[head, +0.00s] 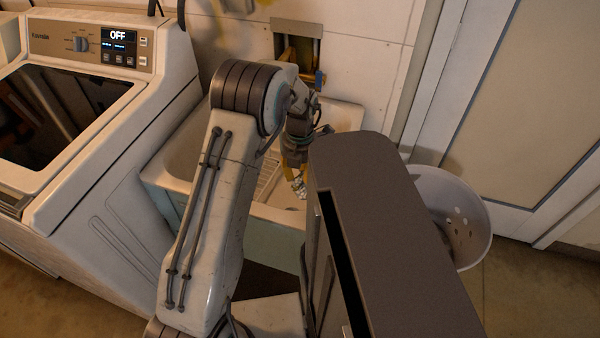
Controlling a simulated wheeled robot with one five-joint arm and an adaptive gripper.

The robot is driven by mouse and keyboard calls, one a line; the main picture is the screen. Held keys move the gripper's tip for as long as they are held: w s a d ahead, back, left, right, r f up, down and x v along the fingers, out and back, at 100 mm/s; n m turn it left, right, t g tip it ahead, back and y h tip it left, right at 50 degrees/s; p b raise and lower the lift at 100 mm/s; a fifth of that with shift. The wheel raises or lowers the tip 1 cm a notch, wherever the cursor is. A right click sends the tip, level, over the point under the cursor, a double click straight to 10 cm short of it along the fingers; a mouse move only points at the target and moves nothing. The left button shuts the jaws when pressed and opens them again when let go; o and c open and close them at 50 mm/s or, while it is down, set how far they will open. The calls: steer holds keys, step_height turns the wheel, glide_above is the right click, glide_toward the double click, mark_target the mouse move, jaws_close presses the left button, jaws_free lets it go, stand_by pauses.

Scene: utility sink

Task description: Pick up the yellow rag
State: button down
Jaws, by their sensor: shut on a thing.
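My gripper (298,183) reaches down into the white utility sink (348,117), at the middle of the head view. It is shut on the yellow rag (290,171), which shows only as a small yellow patch beside the fingers, low over the basin. My arm and the dark column hide much of the rag and the fingers. I cannot tell whether the rag still touches the sink's bottom.
A white washing machine (103,165) with a display reading OFF stands left of the sink. A white perforated basket (462,215) is on the right, near a door (535,110). A recessed wall box (297,28) with valves is behind the sink.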

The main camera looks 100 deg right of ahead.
mark_target(300, 173)
steer(key=shift+r+p, duration=3.6)
steer(key=shift+r, duration=0.25)
